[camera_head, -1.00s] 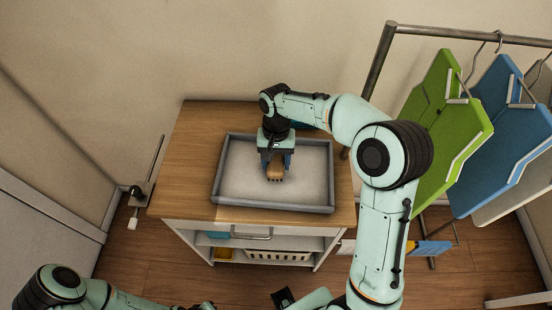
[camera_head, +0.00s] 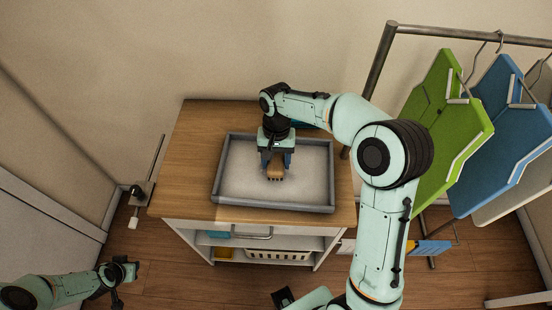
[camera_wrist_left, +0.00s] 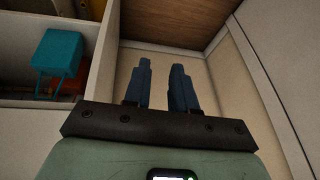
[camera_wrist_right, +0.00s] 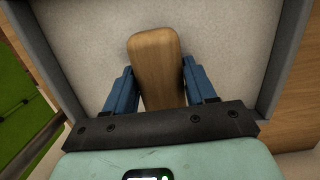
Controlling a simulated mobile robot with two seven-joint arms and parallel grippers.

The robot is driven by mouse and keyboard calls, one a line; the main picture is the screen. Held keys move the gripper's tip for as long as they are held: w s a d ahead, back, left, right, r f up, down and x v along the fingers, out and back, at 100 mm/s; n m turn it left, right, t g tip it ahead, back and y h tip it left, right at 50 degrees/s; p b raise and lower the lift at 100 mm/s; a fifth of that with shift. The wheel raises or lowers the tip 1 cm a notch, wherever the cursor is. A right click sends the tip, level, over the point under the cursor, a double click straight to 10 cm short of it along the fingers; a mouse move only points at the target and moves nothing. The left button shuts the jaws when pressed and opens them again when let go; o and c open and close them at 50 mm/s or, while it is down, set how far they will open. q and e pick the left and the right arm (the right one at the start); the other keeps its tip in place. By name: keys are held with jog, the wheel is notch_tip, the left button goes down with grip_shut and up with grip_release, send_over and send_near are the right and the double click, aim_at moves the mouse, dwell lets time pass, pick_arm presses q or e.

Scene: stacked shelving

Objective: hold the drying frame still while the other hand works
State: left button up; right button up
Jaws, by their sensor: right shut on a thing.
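My right gripper (camera_head: 275,158) is over the grey-rimmed tray (camera_head: 217,170) on the wooden cabinet top. It is shut on a brown wooden block-like tool (camera_head: 275,172), which shows between the fingers in the right wrist view (camera_wrist_right: 155,65). Dark marks, perhaps bristles, show at its lower edge in the head view. My left gripper (camera_head: 130,271) is low at the left, away from the tray, with a gap between its fingers (camera_wrist_left: 162,75) and nothing in it. A metal rack (camera_head: 372,90) with hanging panels stands at the right; I cannot tell which thing is the drying frame.
Green (camera_head: 440,120) and blue (camera_head: 508,130) panels hang on the rack. The cabinet (camera_head: 180,150) has open shelves; a teal object (camera_wrist_left: 57,52) shows in the left wrist view. A thin rod on a small stand (camera_head: 150,170) is left of the cabinet.

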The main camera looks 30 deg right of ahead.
pick_arm(q)
jog(key=w+a+r+m+t+y, duration=0.1)
jog(key=w+a+r+m+t, duration=0.2)
jog(key=w+r, duration=0.9)
jog(key=w+d+r, duration=0.5)
jog(key=d+r, duration=0.5)
jog(key=r, duration=0.1)
jog(key=s+d+r+n+g+h, duration=0.1)
jog(key=d+r, duration=0.4)
jog(key=d, duration=0.3)
jog(key=s+d+r+h, duration=0.1)
jog(key=d+r, duration=0.3)
jog(key=d, duration=0.4)
jog(key=s+d+r+n+g+h, duration=0.1)
jog(key=s+d+r+h, duration=0.1)
jog(key=d+r, duration=0.5)
jog(key=g+y, duration=0.3)
jog(key=g, duration=0.3)
send_over(216, 184)
notch_tip(216, 184, down, 11)
jog(key=shift+r, duration=0.2)
jog(key=shift+w+f, duration=0.1)
jog(key=shift+f, duration=3.85)
